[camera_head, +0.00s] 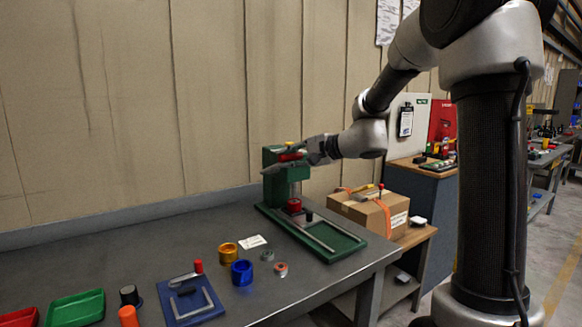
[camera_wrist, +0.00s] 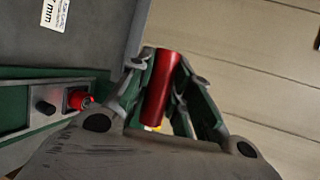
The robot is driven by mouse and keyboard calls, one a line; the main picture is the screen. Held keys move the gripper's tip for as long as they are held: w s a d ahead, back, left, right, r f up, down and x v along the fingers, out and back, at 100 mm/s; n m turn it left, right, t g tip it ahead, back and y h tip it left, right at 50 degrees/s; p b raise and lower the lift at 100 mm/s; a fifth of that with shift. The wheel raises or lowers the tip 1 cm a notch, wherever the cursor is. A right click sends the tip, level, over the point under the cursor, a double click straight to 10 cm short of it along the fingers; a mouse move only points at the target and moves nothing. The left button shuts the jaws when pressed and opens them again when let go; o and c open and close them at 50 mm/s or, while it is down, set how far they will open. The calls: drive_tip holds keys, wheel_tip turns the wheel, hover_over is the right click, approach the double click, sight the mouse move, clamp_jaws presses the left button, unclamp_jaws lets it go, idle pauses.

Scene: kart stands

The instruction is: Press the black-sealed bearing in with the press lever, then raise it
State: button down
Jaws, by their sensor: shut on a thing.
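The green press (camera_head: 280,188) stands at the back of the grey workbench, its long base reaching forward to the right. My gripper (camera_head: 306,153) is at the top of the press. It is shut on the press lever's red handle (camera_wrist: 162,88), which lies between both fingers in the wrist view. A red cup-like part (camera_head: 294,205) sits on the press base under the head; it also shows in the wrist view (camera_wrist: 78,99). I cannot make out the black-sealed bearing there. A small grey ring (camera_head: 267,255) and a red-centred ring (camera_head: 281,269) lie on the bench.
A yellow cup (camera_head: 228,252) and a blue cup (camera_head: 242,272) stand near a white card (camera_head: 252,242). A blue fixture (camera_head: 190,299) and a green tray (camera_head: 75,308) are at the front left. A cardboard box (camera_head: 369,212) stands right of the press.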

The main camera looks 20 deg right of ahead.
drive_tip(key=shift+w+r, duration=0.1)
drive_tip(key=shift+r, duration=0.25)
drive_tip(key=c, duration=1.3)
unclamp_jaws()
drive_tip(key=shift+f, duration=0.1)
drive_tip(key=v, duration=1.2)
drive_tip(key=shift+f, duration=0.1)
